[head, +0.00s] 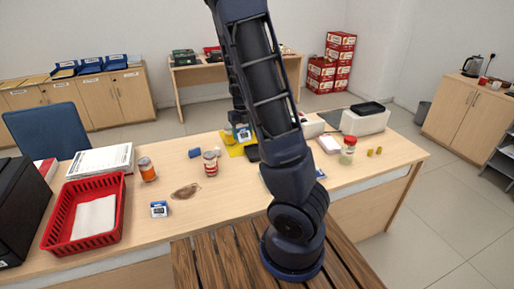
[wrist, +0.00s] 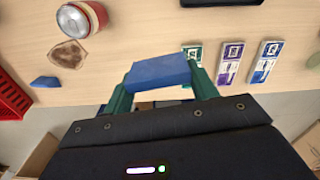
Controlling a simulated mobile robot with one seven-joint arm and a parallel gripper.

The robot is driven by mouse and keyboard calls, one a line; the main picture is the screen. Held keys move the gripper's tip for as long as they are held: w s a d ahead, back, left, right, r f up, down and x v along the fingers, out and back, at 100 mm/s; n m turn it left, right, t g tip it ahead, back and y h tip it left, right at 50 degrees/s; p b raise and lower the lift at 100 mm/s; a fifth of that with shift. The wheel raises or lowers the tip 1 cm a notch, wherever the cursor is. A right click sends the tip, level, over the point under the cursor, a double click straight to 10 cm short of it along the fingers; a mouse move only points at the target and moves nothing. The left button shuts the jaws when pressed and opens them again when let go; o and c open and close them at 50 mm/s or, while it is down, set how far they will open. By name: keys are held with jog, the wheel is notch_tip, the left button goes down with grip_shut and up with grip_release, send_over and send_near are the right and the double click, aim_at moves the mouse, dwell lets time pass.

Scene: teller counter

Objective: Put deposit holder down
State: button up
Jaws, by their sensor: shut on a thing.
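My gripper (wrist: 160,82) has its two green fingers shut on a plain blue block, which I take to be the deposit holder (wrist: 160,72). The block is held between the fingertips over the front part of the counter. I cannot tell whether its underside touches the wood.
Several coloured cards (wrist: 230,62) lie right of my gripper. A jar (head: 347,150) stands at the right.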

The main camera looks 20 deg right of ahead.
jog(key=w+d+n, duration=0.3)
jog(key=w+d, duration=0.9)
jog(key=d, duration=0.2)
jog(key=f, duration=1.9)
jog(key=shift+w+d+f, duration=0.15)
jog(key=shift+d+f, duration=0.1)
jog(key=shift+f, duration=0.05)
jog(key=shift+f, duration=0.1)
jog(key=o, duration=1)
